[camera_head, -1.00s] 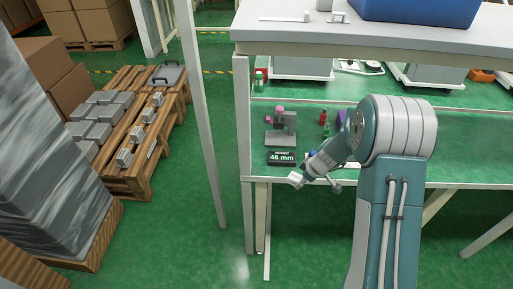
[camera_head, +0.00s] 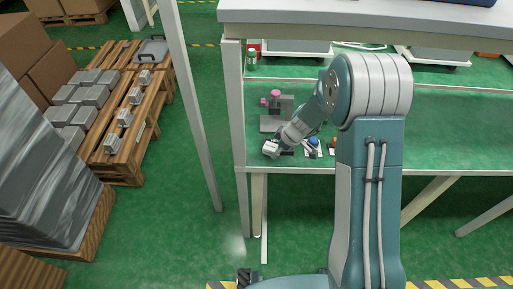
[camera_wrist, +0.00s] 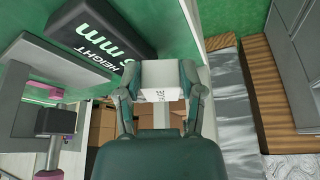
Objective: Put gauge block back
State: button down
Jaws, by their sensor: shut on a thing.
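My gripper (camera_wrist: 160,92) is shut on a pale grey gauge block (camera_wrist: 163,73), with a finger on each side; lettering on it is partly hidden. In the head view, my gripper (camera_head: 283,144) holds the block (camera_head: 271,148) at the front edge of the green bench, in front of the height stand (camera_head: 271,123). The stand is grey with pink knobs (camera_head: 275,93). The black height display (camera_wrist: 100,38) is close to the block in the wrist view; my gripper mostly hides it in the head view.
Small items, including a blue one (camera_head: 313,141), lie right of my gripper on the bench (camera_head: 420,125). A white upper shelf (camera_head: 350,15) overhangs it. Wooden pallets (camera_head: 128,158) with grey blocks (camera_head: 125,118) stand at the left. Open green floor lies between pallets and bench.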

send_over(255, 151)
jog(key=s+d, duration=0.1)
jog(key=d, duration=0.1)
jog(key=shift+a, duration=0.15)
jog(key=x, duration=0.3)
jog(key=shift+s, duration=0.1)
jog(key=shift+f, duration=0.35)
jog(key=shift+c, duration=2.4)
grip_release()
jog(key=shift+f, duration=0.1)
jog(key=v, duration=1.2)
